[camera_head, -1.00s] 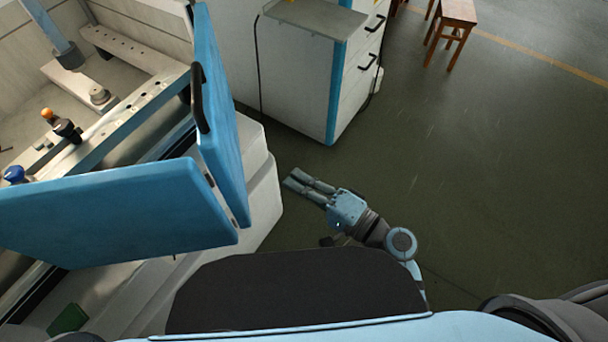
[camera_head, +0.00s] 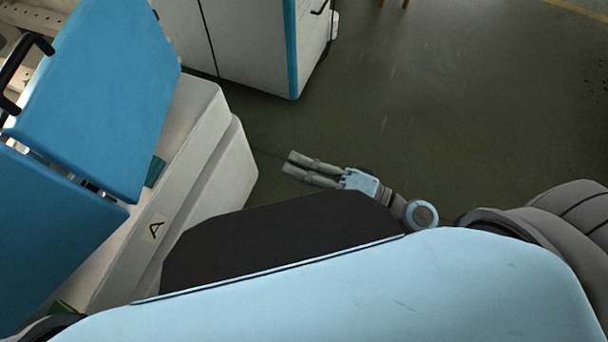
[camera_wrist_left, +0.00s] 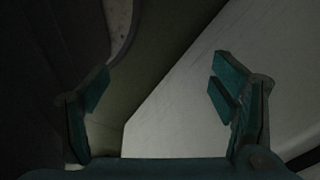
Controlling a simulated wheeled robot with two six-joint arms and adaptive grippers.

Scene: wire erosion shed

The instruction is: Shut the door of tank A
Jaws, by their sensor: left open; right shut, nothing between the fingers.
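The door of tank A shows in the head view as two blue panels that meet at a hinged edge. The upper panel (camera_head: 100,90) carries a black handle (camera_head: 18,75) at its left. The lower panel (camera_head: 50,230) runs off the left edge. My right gripper (camera_head: 291,163) is shut and empty over the floor, right of the machine and apart from the door. My left gripper (camera_wrist_left: 160,92) is open in the left wrist view, with a pale surface and dark floor beyond its fingers. The door panels are not recognisable there.
The white machine base (camera_head: 225,165) juts out below the door, close to my body. A white cabinet with a blue edge (camera_head: 291,50) stands beyond at the top. Open green floor (camera_head: 420,110) lies to the right.

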